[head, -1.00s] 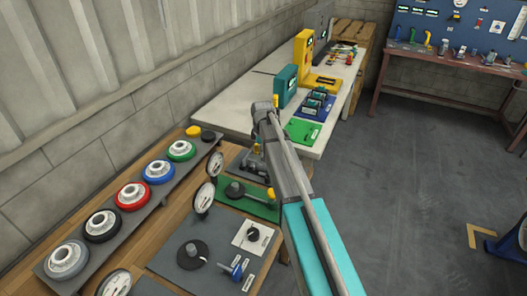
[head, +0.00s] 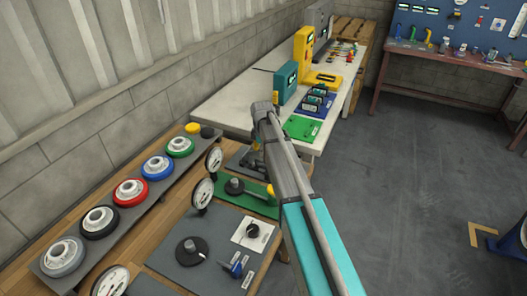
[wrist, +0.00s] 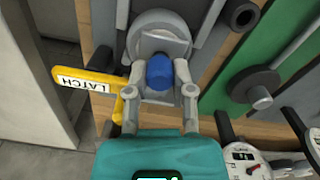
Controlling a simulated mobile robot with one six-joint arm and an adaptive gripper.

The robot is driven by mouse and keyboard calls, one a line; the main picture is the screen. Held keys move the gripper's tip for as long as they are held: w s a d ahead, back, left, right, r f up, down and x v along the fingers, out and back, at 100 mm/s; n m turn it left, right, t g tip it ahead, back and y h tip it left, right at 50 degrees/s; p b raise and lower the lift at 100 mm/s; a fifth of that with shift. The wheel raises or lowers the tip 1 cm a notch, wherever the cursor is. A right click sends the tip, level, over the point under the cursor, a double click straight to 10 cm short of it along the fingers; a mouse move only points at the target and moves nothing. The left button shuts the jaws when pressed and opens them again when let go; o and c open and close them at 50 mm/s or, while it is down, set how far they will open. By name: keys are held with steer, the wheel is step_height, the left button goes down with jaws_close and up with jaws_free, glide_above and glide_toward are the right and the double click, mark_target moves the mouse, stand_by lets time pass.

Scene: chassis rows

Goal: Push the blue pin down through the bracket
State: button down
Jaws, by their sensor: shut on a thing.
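The blue pin (wrist: 159,71) shows as a short blue cylinder in the wrist view, seen end-on from above. My gripper (wrist: 160,80) has its two grey fingers on either side of the pin and is shut on it. The grey bracket (wrist: 158,22) lies just beyond and around the pin. A yellow tag reading "LATCH" (wrist: 88,84) sticks out to the left of the bracket. How deep the pin sits in the bracket is hidden. In the head view my arm covers the pin and most of the bracket.
A green plate (wrist: 245,65) with a dark knob (wrist: 253,86) lies right of the bracket, and a white gauge (wrist: 243,160) stands nearby. In the head view, coloured wheels (head: 130,190) line the bench's left side. Open floor (head: 400,180) lies right.

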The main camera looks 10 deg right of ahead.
steer(key=shift+f+b, duration=0.3)
steer(key=shift+f, duration=0.15)
steer(key=shift+c, duration=2)
jaws_free()
steer(key=shift+r, duration=0.2)
